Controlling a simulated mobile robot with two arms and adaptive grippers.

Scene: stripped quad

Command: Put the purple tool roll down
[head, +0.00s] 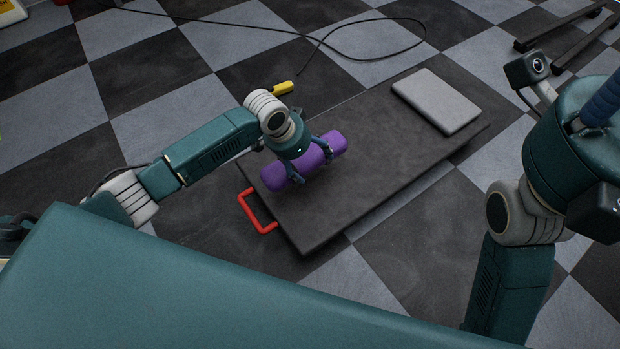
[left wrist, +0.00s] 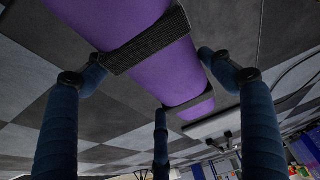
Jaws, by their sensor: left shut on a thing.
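The purple tool roll (head: 333,143) is a plump purple cylinder over the left part of a low dark platform (head: 340,205). My left gripper (head: 312,166) is shut on the middle of the roll from above. In the left wrist view the purple roll (left wrist: 160,60), with its black straps, lies between my dark blue fingers. I cannot tell whether the roll touches the platform. My right arm stands at the right edge of the head view; part of a blue finger (head: 604,102) shows, but its jaws are mostly cut off.
A flat grey slab (head: 437,100) lies on the platform's far right end. A red handle (head: 256,212) sticks out at its near left end. A small yellow object (head: 281,89) is by the far left edge. A black cable (head: 330,52) loops on the checkered floor behind. The platform's middle is clear.

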